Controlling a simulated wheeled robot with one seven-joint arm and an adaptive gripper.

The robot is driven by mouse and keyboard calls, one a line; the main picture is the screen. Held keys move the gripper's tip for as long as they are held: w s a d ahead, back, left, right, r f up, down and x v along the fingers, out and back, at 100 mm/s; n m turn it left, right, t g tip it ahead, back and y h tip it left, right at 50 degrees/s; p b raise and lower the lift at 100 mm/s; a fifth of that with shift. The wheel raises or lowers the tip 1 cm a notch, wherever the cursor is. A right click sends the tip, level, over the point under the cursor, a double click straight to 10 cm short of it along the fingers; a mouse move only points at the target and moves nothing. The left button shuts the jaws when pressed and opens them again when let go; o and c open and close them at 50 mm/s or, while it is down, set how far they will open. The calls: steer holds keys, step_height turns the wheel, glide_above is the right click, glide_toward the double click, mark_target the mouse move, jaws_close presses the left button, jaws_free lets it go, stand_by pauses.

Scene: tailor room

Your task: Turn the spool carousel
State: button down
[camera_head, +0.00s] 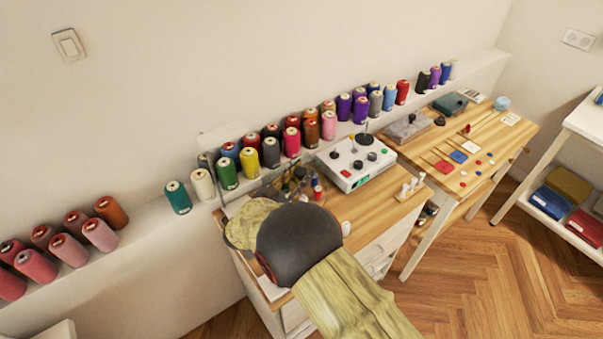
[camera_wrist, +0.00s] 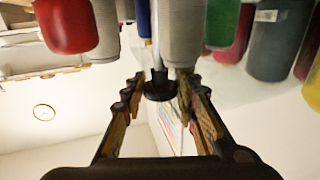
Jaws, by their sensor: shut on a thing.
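The spool carousel (camera_head: 292,183) is in the head view on the near left of the wooden workbench, with small dark and coloured spools. My arm hides much of it. In the wrist view it seems upside down: spools, among them a red one (camera_wrist: 67,25) and a grey one (camera_wrist: 183,35), stand around a thin metal post (camera_wrist: 155,38). A black knob (camera_wrist: 158,88) sits on the end of this post. My gripper (camera_wrist: 160,82) has its two fingers on either side of the knob and is shut on it.
A white control box (camera_head: 356,165) stands right behind the carousel on the bench. Large thread spools line the white wall ledge (camera_head: 150,235). A second wooden table (camera_head: 485,150) with small flat pieces stands to the right. The parquet floor is clear at lower right.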

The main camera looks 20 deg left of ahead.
steer(key=shift+a+m+g+h, duration=0.1)
steer(key=shift+m+g+h, duration=0.75)
steer(key=shift+h, duration=0.45)
steer(key=shift+m+g+h, duration=0.55)
steer(key=shift+m+h, duration=0.5)
steer(key=shift+h, duration=0.25)
steer(key=shift+r+m+g+h, duration=0.15)
steer(key=shift+m+g+h, duration=0.45)
steer(key=shift+h, duration=0.2)
steer(key=c, duration=1.5)
jaws_free()
steer(key=shift+o, duration=0.8)
steer(key=shift+s, duration=0.1)
steer(key=v, duration=1.1)
steer(key=shift+s+a, duration=0.25)
steer(key=shift+a, duration=0.05)
steer(key=shift+c, duration=0.3)
